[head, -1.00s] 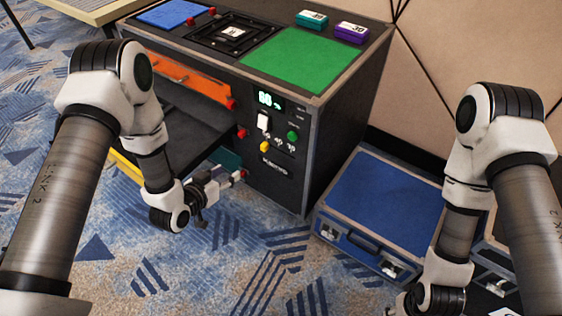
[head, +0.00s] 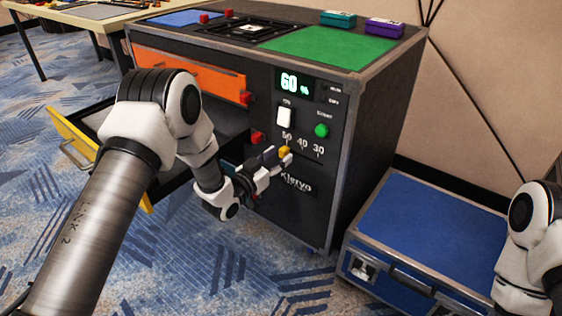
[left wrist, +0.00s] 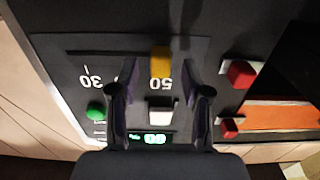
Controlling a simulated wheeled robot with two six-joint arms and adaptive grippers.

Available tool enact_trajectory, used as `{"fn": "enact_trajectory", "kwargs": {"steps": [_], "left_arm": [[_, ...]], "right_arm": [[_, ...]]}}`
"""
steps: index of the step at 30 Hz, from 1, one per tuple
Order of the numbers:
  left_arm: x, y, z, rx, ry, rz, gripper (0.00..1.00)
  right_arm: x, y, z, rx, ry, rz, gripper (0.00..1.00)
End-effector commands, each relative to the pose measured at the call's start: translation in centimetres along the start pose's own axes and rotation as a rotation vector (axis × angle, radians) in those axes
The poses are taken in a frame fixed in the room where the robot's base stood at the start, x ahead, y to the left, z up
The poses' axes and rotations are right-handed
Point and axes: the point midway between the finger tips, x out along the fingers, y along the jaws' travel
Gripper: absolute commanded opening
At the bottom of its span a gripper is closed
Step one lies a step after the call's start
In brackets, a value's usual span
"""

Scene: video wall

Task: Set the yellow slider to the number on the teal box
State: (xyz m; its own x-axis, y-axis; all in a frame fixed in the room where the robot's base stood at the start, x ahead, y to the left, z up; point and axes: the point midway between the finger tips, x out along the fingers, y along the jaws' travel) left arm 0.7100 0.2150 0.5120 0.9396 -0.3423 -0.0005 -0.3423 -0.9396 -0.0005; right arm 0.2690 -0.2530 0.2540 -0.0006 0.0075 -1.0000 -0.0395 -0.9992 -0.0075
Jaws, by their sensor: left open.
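The yellow slider (head: 285,152) is on the front panel of the black cabinet, below the scale 50, 40, 30. In the left wrist view the slider (left wrist: 160,62) lines up with the 50 mark. My left gripper (head: 277,156) is at the slider, with its fingers open. In the left wrist view the fingers (left wrist: 160,95) are spread, with the slider beyond their tips and between them. The teal box (head: 338,19) sits on top of the cabinet; its number is too small to read. My right gripper is out of view.
A display (head: 293,84) reads 60 %. A white switch (head: 284,117) and a green button (head: 321,130) are above the slider. Red knobs (head: 257,137) are to the left. A yellow-fronted drawer (head: 75,145) stands open. A blue case (head: 430,225) lies at the right.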

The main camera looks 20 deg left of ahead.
Motion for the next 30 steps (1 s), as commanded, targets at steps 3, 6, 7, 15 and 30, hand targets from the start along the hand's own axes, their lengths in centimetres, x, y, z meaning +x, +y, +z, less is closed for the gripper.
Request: {"fn": "enact_trajectory", "kwargs": {"steps": [3, 6, 7, 15, 30], "left_arm": [[1.4, 0.0, 0.1, 0.001, 0.002, 0.000, 0.48], [1.8, 0.0, 0.0, -0.001, 0.000, -0.001, 0.48], [1.8, 0.0, 0.0, -0.001, 0.000, -0.001, 0.48], [1.8, 0.0, 0.0, -0.001, -0.001, -0.001, 0.02], [1.8, 4.5, -0.2, 0.000, -0.002, 0.003, 0.00]], "right_arm": [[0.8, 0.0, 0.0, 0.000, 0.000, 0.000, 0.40], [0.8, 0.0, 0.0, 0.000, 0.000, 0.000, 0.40], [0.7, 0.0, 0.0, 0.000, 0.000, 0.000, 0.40], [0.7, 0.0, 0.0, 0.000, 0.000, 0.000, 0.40], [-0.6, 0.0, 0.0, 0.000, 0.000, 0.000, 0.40]]}}
